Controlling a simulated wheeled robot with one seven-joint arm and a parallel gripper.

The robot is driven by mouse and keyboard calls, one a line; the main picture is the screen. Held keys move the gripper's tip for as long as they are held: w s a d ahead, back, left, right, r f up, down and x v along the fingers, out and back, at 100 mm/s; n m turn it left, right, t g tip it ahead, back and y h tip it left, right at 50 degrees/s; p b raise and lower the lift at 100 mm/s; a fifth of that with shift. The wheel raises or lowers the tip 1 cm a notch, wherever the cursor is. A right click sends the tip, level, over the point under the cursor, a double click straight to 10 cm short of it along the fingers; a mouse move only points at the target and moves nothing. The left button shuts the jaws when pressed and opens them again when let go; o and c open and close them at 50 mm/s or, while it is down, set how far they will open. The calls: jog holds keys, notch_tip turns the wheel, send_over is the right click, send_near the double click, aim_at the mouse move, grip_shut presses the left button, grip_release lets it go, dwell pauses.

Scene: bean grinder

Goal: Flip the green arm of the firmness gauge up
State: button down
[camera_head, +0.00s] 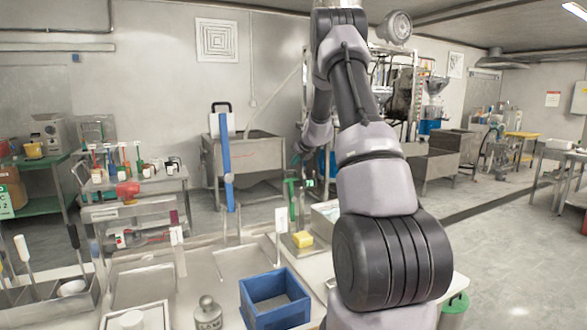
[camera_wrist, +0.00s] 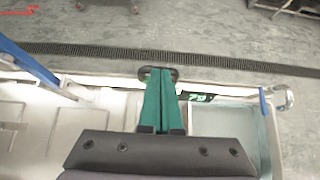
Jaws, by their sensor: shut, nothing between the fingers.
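The firmness gauge stands at the back of the counter, with a small lit green display (camera_head: 309,183) that also shows in the wrist view (camera_wrist: 197,97). Its green arm (camera_head: 292,197) appears as a narrow upright piece left of the display. My gripper (camera_head: 298,158) has teal-green fingers and hangs just above the green arm. In the wrist view my gripper (camera_wrist: 160,74) is shut and empty, its fingertips over a dark rounded piece beside the display. Whether they touch the gauge I cannot tell. The fingers hide most of the gauge arm there.
A tall blue bar (camera_head: 226,160) stands left of the gauge. A yellow sponge (camera_head: 302,239) and a blue bin (camera_head: 274,299) are in front of it on the counter. A grey basin (camera_wrist: 222,124) lies right of my fingers. Open floor lies behind the counter.

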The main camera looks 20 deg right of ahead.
jog(key=d+f+v, duration=0.1)
jog(key=v, duration=0.6)
jog(key=shift+s, duration=0.35)
jog(key=shift+r, duration=0.15)
jog(key=s+a+r+n+g+y, duration=0.1)
jog(key=s+a+r+n+y, duration=0.2)
jog(key=s+a+r+n, duration=1.4)
jog(key=s+a+f+n+g, duration=0.1)
jog(key=s+a+n, duration=0.2)
jog(key=s+n, duration=0.4)
jog(key=s+a+f+n+h, duration=0.1)
jog(key=s+a+n, duration=0.3)
jog(key=s, duration=1.3)
jog(key=f+n, duration=0.1)
jog(key=n, duration=0.2)
jog(key=shift+s+a+g, duration=0.15)
jog(key=shift+s+g, duration=0.15)
jog(key=shift+g, duration=0.1)
